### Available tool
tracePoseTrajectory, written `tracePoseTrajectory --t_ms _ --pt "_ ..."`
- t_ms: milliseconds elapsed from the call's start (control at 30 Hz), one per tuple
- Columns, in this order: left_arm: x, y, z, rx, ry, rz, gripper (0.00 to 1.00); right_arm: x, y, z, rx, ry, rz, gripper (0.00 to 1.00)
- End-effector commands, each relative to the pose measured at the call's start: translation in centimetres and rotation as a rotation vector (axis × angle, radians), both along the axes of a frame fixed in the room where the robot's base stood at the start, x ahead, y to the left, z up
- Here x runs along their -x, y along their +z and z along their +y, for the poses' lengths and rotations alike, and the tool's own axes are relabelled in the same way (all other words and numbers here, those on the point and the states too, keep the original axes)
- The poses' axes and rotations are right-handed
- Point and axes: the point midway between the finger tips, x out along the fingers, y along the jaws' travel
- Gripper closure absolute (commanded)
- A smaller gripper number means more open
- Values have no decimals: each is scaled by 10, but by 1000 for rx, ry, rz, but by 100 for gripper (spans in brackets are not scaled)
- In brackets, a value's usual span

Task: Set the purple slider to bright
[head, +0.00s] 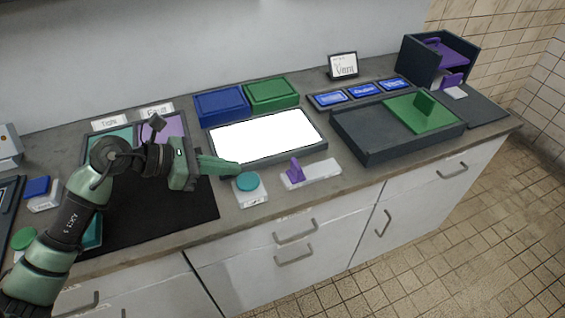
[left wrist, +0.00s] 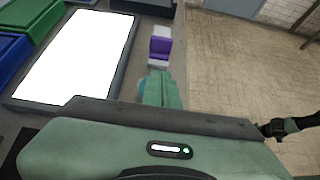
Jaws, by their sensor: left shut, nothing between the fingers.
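The purple slider (head: 294,172) stands at the left end of its white base (head: 324,169), near the counter's front edge. In the left wrist view the purple slider (left wrist: 160,46) shows just beyond my fingertips. My left gripper (head: 236,168) is shut and empty. Its green fingers point right, above and behind the round teal button (head: 247,182), with a gap between them and the slider. The left gripper (left wrist: 162,78) also shows from its wrist camera, partly hiding the teal button. I see no readable brightness mark on the slider base.
A glowing white panel (head: 268,136) lies behind the slider. Blue (head: 221,104) and green (head: 271,94) boxes stand behind it. A dark tray with a green plate (head: 424,113) lies to the right. Blue labelled buttons (head: 363,90) and a purple-shelved dark box (head: 408,62) are farther back.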

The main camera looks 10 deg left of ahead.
Motion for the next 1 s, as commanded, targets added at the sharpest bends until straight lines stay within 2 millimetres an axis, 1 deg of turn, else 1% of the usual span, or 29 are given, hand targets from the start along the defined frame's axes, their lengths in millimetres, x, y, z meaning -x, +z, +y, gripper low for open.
tracePoseTrajectory --t_ms 233,367,467,567,833,1000 --pt "0 0 -1 4 0 0 100 4 0 0 0 0 5 100" --pt "-4 -3 -7 7 1 0 100 4 3 0 0 0 5 100" --pt "-9 -8 -19 9 0 2 100 4 9 0 0 0 5 100" --pt "-18 -17 -34 12 0 2 100 3 15 0 0 1 5 100" --pt "-43 -46 -77 11 1 3 100 3 30 0 0 1 4 100" --pt "-56 -46 -99 8 0 0 100 2 41 0 1 1 3 100"
